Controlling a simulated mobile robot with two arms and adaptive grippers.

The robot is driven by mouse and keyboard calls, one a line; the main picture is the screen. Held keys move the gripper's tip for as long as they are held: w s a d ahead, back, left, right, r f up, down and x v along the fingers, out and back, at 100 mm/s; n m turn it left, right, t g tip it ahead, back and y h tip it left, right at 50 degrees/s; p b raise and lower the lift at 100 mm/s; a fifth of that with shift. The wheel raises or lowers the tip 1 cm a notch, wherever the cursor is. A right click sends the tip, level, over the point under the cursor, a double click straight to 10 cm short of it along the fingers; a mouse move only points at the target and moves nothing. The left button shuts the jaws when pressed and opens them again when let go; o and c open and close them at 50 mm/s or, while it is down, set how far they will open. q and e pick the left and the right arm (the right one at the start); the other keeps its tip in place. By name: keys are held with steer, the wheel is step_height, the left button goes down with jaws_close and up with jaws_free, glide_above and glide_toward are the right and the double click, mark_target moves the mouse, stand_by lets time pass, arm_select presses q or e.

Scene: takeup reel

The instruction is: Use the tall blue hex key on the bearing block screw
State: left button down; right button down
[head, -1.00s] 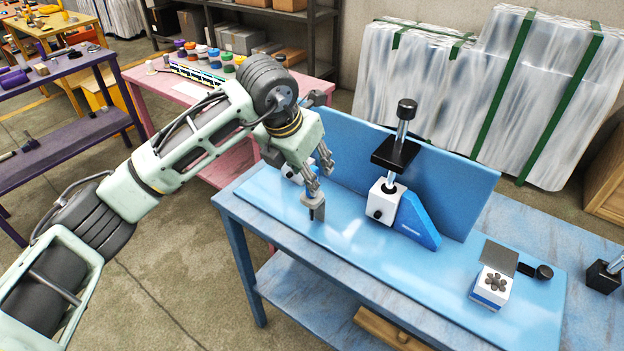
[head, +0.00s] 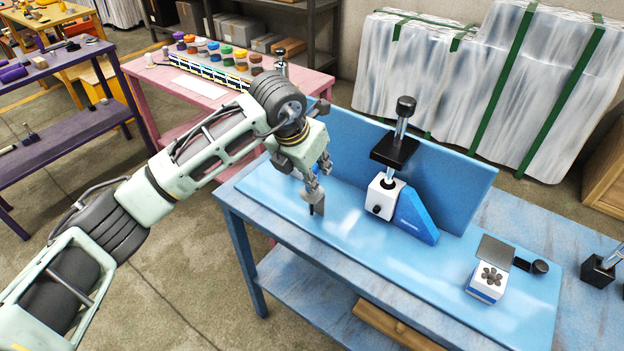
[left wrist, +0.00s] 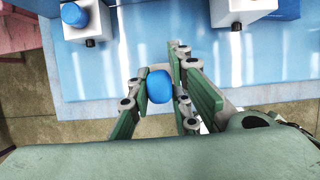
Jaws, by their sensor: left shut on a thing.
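My left gripper (head: 315,190) hangs above the left part of the blue bench top (head: 350,262), pointing down. In the left wrist view its fingers (left wrist: 160,90) are shut on a rounded blue piece (left wrist: 160,86); whether it is the tall hex key's handle I cannot tell. A dark tip shows below the fingers in the head view. A white bearing block (head: 384,195) with a dark front knob stands right of the gripper, on a blue bracket. Another white block (left wrist: 88,22) with a blue top shows in the left wrist view. My right gripper is not in view.
A blue upright panel (head: 450,195) lines the bench's back. A post with a black plate (head: 395,150) rises at the bearing block. A white box with dark round pieces (head: 487,280) stands at the right. The front middle of the bench is clear.

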arm_select(q)
steer(key=shift+r, duration=0.15)
steer(key=shift+r+b, duration=0.35)
steer(key=shift+r, duration=0.25)
step_height(320, 180, up, 17)
steer(key=b, duration=0.3)
steer(key=shift+f+b, duration=0.2)
steer(key=shift+b, duration=0.2)
steer(key=c, duration=2.2)
jaws_free()
jaws_close()
